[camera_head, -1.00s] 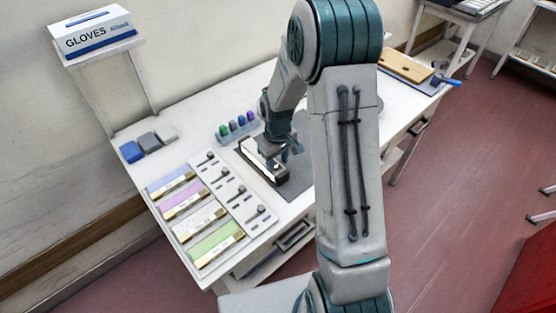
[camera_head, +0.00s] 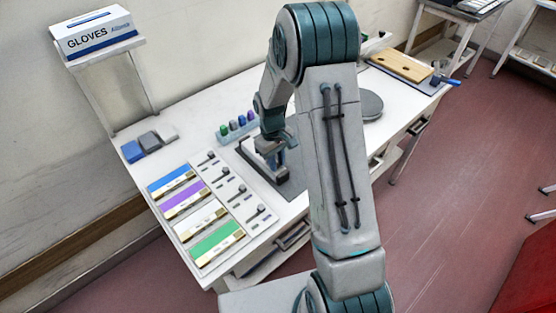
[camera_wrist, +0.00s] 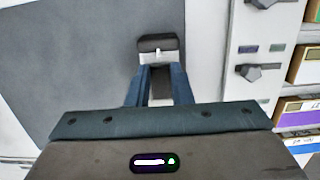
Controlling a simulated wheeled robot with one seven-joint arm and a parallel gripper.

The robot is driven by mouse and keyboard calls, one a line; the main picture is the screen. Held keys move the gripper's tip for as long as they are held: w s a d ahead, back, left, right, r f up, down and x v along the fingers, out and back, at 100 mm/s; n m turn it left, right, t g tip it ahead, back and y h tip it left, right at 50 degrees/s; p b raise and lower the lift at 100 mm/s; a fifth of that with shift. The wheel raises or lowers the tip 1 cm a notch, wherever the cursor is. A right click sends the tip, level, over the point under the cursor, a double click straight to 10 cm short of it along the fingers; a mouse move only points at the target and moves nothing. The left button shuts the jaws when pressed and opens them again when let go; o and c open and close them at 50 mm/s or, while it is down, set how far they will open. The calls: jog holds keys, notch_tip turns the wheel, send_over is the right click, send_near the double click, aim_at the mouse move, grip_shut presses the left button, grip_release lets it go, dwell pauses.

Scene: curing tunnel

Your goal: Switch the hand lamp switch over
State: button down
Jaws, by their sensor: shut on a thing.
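The hand lamp (camera_head: 254,156) lies on the grey mat (camera_head: 292,186) on the white bench, partly hidden by my gripper (camera_head: 271,155). In the wrist view, the two blue fingers of my gripper (camera_wrist: 159,72) meet at a dark block with a small white mark, which looks like the hand lamp switch (camera_wrist: 157,43). The fingers are shut on it. A pale grey strip, seemingly the lamp body, runs behind the fingers. The lamp shows no bright glow in the head view. The exact position of the switch is hard to tell.
Left of the lamp stands a panel of small knobs (camera_head: 227,188) beside blue, purple, white and green strips (camera_head: 217,240). A rack of coloured pegs (camera_head: 237,127) stands behind. A round grey plate (camera_head: 370,105) and a wooden board (camera_head: 402,65) lie to the right.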

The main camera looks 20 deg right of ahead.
jog(key=shift+w+a+r+g+h, duration=0.1)
jog(key=shift+w+g+h, duration=0.1)
jog(key=shift+g+h, duration=0.3)
jog(key=c, duration=1.3)
grip_release()
jog(key=b+v, duration=0.2)
jog(key=v, duration=1.2)
jog(key=shift+w, duration=0.15)
